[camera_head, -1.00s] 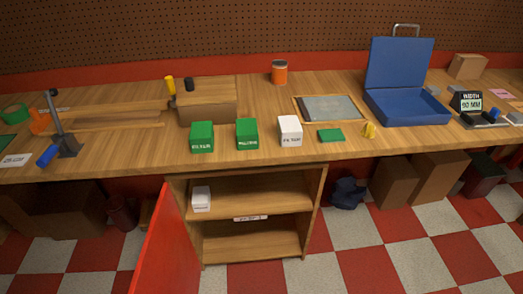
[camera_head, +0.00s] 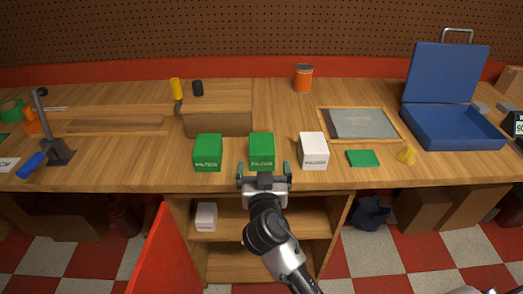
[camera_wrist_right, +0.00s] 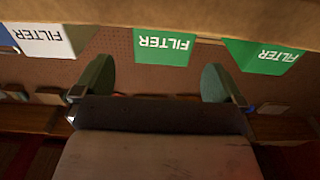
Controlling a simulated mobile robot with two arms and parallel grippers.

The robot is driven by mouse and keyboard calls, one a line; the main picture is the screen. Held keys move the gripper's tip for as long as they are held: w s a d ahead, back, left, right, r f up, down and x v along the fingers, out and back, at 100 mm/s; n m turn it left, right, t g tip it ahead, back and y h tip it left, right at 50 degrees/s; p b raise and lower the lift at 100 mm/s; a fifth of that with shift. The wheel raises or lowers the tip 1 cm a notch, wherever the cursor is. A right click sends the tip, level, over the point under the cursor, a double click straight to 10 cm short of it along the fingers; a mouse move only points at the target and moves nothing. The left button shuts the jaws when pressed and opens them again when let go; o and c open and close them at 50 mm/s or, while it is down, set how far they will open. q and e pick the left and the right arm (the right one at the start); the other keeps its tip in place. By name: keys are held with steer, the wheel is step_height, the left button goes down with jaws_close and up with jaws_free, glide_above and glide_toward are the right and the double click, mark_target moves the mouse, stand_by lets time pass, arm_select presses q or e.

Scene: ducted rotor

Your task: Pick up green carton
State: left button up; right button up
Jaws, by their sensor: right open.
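Two green cartons stand on the bench: one at left (camera_head: 208,152) and one at the middle (camera_head: 262,150). My right gripper (camera_head: 264,172) is open in front of the middle green carton, its fingers pointing at it, one towards each side. In the right wrist view, that carton (camera_wrist_right: 164,46), with upside-down "FILTER" lettering, appears between and beyond the open fingers (camera_wrist_right: 157,82). The gap between the fingers looks empty. The left green carton shows in that view at the right (camera_wrist_right: 264,54). My left gripper is not in view.
A white carton (camera_head: 313,151) stands just right of the middle green one. A flat green block (camera_head: 363,158) and a yellow piece (camera_head: 406,155) lie further right. A wooden box (camera_head: 219,121) is behind. Below, the open cabinet (camera_head: 268,224) holds a white carton (camera_head: 206,216).

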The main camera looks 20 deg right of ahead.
mark_target(262, 149)
steer(key=shift+w+d, duration=0.25)
steer(key=shift+w, duration=0.4)
steer(key=shift+w+d, duration=0.15)
steer(key=shift+w, duration=0.4)
steer(key=p+x, duration=0.1)
steer(key=x, duration=0.2)
steer(key=shift+w, duration=0.35)
steer(key=shift+w+d, duration=0.1)
steer(key=shift+w, duration=0.4)
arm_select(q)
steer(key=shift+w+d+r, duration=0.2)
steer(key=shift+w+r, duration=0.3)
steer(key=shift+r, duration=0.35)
arm_select(e)
steer(key=c, duration=1.1)
